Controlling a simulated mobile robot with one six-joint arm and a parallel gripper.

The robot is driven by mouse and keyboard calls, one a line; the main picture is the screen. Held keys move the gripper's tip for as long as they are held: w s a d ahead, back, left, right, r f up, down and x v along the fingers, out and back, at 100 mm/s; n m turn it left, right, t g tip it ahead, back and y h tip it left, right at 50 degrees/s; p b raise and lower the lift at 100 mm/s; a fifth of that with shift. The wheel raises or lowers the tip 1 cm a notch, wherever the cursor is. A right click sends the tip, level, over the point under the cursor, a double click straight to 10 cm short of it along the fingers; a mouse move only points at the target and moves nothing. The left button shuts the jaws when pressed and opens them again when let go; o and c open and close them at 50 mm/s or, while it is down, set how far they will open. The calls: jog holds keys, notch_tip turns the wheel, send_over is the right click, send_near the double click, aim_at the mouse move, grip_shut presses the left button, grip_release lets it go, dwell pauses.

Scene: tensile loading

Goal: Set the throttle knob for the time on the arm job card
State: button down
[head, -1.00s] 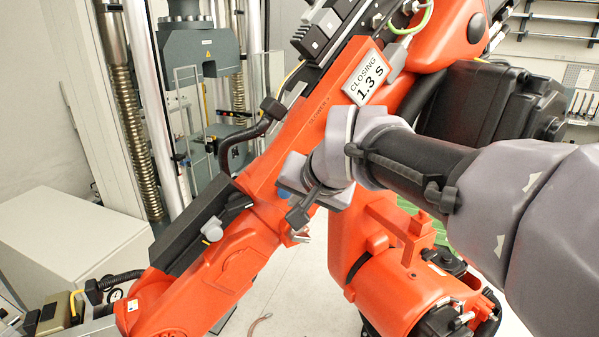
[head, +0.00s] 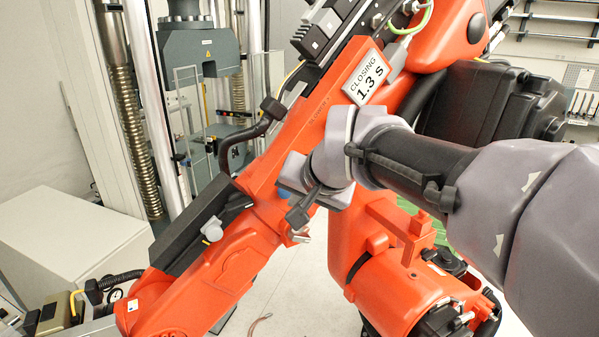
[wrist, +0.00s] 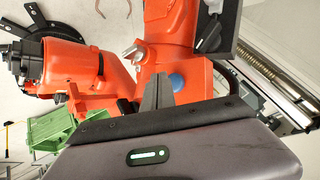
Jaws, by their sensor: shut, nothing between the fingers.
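The job card (head: 367,77) is a white label on the orange arm reading "CLOSING 1.3 S". A small grey round knob (head: 212,230) sits beside a black strip lower down the same arm. A blue disc (wrist: 176,82) shows on the orange part in the wrist view. I cannot tell which of these is the throttle knob, and no scale is readable. My gripper (wrist: 160,77) is shut and empty, its dark fingers close to the blue disc in the picture; contact cannot be told. In the head view my gripper (head: 292,219) is below the card, partly hidden by my wrist.
The orange robot arm (head: 235,262) slants across the view. A grey testing machine (head: 195,50) with screw columns stands behind it. A pale cabinet (head: 70,235) is at the left. A green crate (wrist: 55,128) is at the left in the wrist view.

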jog(key=shift+w, duration=0.1)
jog(key=shift+w+a, duration=0.2)
jog(key=shift+w, duration=0.05)
jog(key=shift+w+a, duration=0.25)
jog(key=shift+w, duration=0.15)
dwell(0.7)
dwell(3.5)
jog(key=shift+s+d+b, duration=0.45)
jog(key=shift+s+b, duration=0.05)
jog(key=shift+s, duration=0.3)
jog(key=shift+d+f, duration=0.1)
jog(key=shift+s+d+b, duration=0.35)
jog(key=shift+s+d, duration=0.05)
jog(key=shift+s, duration=0.3)
jog(key=shift+s+d+b, duration=0.35)
jog(key=shift+s, duration=0.4)
jog(key=shift+s+d+b, duration=0.35)
jog(key=shift+s+d, duration=0.05)
jog(key=shift+s, duration=0.3)
